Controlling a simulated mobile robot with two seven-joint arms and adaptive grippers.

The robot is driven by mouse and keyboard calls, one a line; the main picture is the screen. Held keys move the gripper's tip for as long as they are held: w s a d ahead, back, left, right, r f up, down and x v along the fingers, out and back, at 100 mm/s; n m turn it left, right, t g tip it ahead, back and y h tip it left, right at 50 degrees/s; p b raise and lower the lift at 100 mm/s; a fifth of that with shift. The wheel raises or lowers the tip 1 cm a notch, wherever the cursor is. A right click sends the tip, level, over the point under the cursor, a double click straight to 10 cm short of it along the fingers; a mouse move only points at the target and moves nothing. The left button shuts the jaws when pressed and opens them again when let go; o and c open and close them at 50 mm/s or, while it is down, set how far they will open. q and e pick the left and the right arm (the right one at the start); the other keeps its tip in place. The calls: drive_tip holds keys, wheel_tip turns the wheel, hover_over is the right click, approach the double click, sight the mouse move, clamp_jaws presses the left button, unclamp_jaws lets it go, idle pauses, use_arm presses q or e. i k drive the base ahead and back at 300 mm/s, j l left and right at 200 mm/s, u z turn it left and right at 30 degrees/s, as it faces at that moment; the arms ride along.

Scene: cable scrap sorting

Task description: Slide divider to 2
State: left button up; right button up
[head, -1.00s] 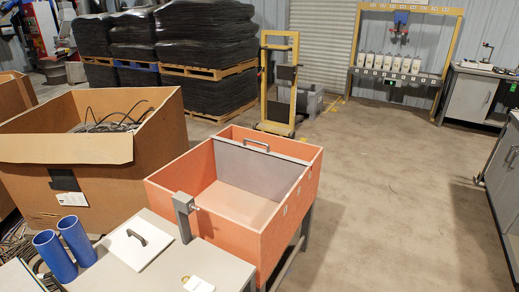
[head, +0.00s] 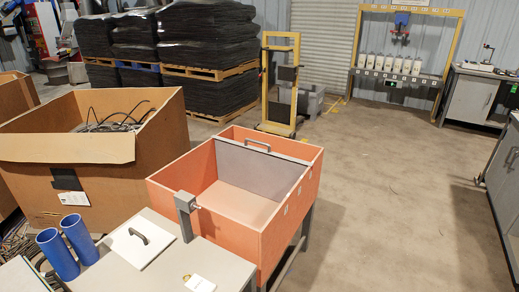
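The divider (head: 255,172) is a grey panel with a handle (head: 257,146) on its top edge. It stands upright across the orange bin (head: 168,187), close to the bin's far wall. Small pale number labels (head: 286,210) run along the bin's right side; they are too small to read, so I cannot tell which slot the divider is at. The near part of the bin is empty. Neither of my grippers shows in the head view.
A cardboard box (head: 140,172) of cables stands left of the bin. The floor (head: 400,200) to the right is clear.

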sight(268, 174)
drive_tip(key=i+l, duration=0.15)
drive_tip(key=l, duration=0.25)
drive_tip(key=i+l+u, duration=0.1)
drive_tip(key=l, duration=0.25)
drive_tip(key=i+l, duration=0.2)
drive_tip(key=l, duration=0.2)
drive_tip(key=i+l+u, duration=0.1)
drive_tip(key=l, duration=0.3)
drive_tip(key=i, duration=0.05)
